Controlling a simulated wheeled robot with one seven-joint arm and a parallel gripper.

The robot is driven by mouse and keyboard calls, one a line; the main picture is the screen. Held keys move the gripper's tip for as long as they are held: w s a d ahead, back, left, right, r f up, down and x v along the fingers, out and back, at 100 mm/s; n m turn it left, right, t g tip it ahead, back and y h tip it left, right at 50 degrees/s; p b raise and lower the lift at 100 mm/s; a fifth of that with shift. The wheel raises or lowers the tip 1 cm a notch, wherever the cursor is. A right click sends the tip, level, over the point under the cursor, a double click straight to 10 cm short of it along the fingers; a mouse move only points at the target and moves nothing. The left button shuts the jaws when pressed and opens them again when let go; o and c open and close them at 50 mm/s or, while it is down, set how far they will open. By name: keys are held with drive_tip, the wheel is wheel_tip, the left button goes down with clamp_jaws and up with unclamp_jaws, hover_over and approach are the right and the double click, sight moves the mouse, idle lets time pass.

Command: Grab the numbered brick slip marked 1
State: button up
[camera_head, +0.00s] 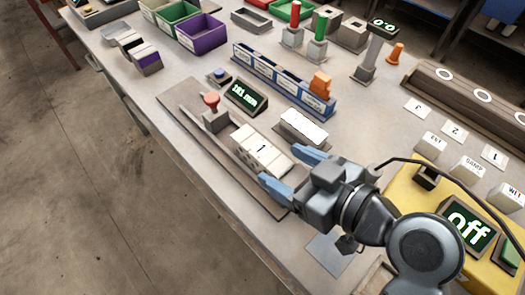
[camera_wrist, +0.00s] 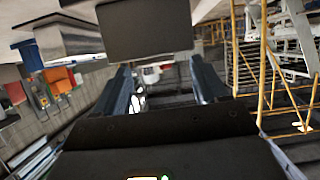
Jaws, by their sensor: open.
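A cream block (camera_head: 262,148) with a "1" on its top face lies on a long grey board on the bench in the head view. It looks like several slips side by side. My gripper (camera_head: 290,170) is just right of the block's right end. Its two blue fingers are spread and empty, one towards the far side and one towards the near side. In the wrist view my gripper (camera_wrist: 165,78) also shows its fingers apart. A small white shape with dark marks shows between them; I cannot tell what it is.
A white-topped block (camera_head: 303,127) stands close beyond the upper finger. A blue rack (camera_head: 283,82), a red-knobbed stamp (camera_head: 211,108) and a small display (camera_head: 245,97) stand nearby. Cards marked 1 (camera_head: 493,156), 2 (camera_head: 453,131) and 3 (camera_head: 417,108) lie right. A yellow box (camera_head: 408,190) is beside my arm.

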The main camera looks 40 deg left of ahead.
sight(269, 156)
drive_tip(key=shift+p+x, duration=0.4)
drive_tip(key=shift+x, duration=1.85)
drive_tip(key=shift+w, duration=0.15)
drive_tip(key=c, duration=1.2)
drive_tip(key=shift+r, duration=0.15)
drive_tip(key=shift+c, duration=0.2)
